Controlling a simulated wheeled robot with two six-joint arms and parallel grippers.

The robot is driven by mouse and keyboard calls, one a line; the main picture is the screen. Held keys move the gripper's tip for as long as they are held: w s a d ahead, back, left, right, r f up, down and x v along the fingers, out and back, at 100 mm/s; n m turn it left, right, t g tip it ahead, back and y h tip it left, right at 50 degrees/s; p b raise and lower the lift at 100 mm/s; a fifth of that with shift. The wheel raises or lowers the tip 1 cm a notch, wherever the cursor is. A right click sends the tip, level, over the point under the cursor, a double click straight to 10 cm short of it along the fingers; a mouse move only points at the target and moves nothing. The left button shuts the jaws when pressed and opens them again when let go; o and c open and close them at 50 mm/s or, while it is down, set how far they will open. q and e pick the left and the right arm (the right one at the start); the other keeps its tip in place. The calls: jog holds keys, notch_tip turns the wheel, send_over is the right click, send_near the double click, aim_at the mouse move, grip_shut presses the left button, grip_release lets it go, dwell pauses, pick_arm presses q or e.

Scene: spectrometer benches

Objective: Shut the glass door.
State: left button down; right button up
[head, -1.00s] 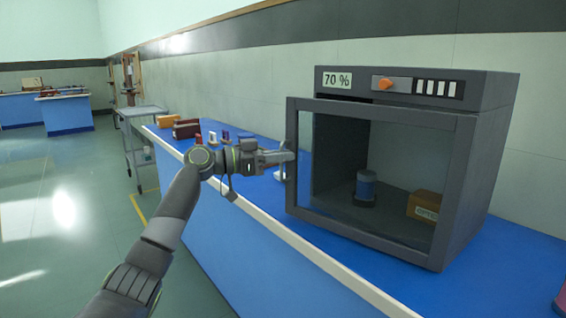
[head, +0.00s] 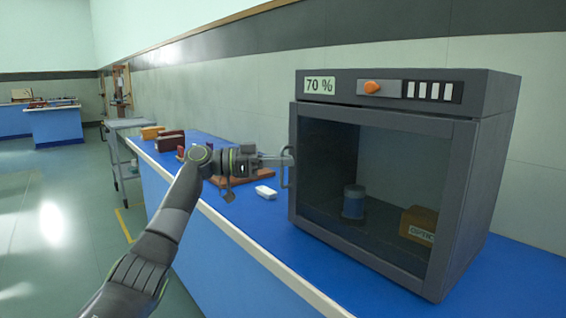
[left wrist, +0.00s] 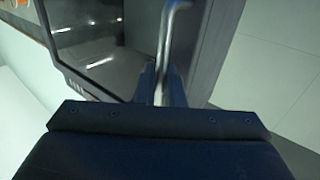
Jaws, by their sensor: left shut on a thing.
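The glass door (head: 385,165) has a dark grey frame and fills the front of a grey cabinet (head: 480,180). It looks flush with the cabinet front; I cannot tell if a thin gap is left. My left gripper (head: 283,160) is shut on the bar handle (head: 291,172) at the door's left edge. In the left wrist view the metal handle (left wrist: 166,42) runs down between the fingers (left wrist: 161,84). The fingertips are partly hidden there. My right gripper is not in view.
Inside the cabinet are a blue-grey jar (head: 353,203) and an orange-brown box (head: 419,225). A white block (head: 265,191) and several coloured blocks lie on the blue bench left of the cabinet. A grey trolley (head: 122,150) stands beyond.

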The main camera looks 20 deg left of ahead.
pick_arm(q)
jog(key=shift+w+r, duration=0.1)
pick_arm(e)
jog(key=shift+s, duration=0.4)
pick_arm(q)
jog(key=c, duration=1.7)
grip_release()
jog(key=shift+r, duration=0.1)
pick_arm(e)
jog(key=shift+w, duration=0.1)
pick_arm(q)
jog(key=v, duration=1.7)
jog(key=shift+a+b, duration=0.2)
jog(key=shift+b, duration=0.1)
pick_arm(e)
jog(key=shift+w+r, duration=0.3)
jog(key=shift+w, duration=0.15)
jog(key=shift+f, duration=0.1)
